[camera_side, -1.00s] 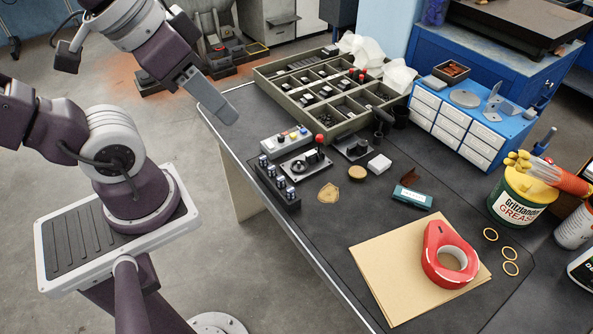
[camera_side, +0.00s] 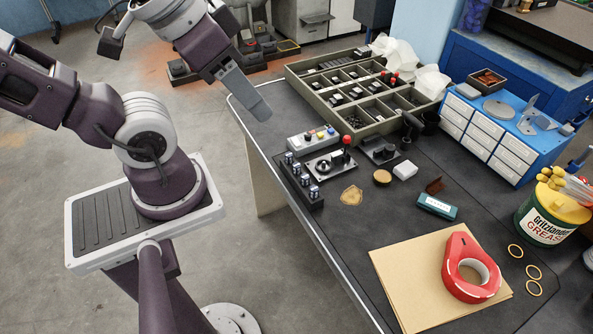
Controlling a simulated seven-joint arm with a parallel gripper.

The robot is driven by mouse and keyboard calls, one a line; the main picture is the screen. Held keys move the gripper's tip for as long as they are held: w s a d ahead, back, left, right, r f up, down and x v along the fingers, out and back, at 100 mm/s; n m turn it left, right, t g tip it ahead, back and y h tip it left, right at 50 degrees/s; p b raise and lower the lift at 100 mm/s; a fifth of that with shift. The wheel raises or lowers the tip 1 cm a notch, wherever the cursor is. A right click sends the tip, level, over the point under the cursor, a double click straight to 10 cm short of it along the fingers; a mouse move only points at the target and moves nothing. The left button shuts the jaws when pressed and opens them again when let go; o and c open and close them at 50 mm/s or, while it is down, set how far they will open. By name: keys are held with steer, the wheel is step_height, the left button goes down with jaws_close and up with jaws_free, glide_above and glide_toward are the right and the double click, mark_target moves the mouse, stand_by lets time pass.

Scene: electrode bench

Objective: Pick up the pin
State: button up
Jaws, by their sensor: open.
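I cannot single out the pin for certain in the side view. A long black block (camera_side: 300,196) near the table's left edge holds several short upright posts with pale tops (camera_side: 308,180), which may be pins. My gripper (camera_side: 262,112) hangs above the table's far left edge, angled down to the right. It is well apart from the block and from everything on the table. Its fingers are seen from the side and overlap, so the gap between them is hidden. No object shows in it.
Behind the block are a button box (camera_side: 313,138) and a red-knobbed joystick plate (camera_side: 328,164). A compartment tray (camera_side: 300,82) fills the back. A blue drawer unit (camera_side: 505,135), grease tin (camera_side: 547,222) and red tape dispenser (camera_side: 452,262) stand right. Bare table lies around the tan scrap (camera_side: 351,195).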

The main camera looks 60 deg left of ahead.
steer(key=n+g, duration=0.6)
steer(key=n, duration=1.8)
glide_above(299, 165)
steer(key=f, duration=2.5)
steer(key=shift+s+a+f, duration=0.15)
steer(key=shift+a+f, duration=0.15)
steer(key=f, duration=0.7)
steer(key=shift+d, duration=0.35)
jaws_close()
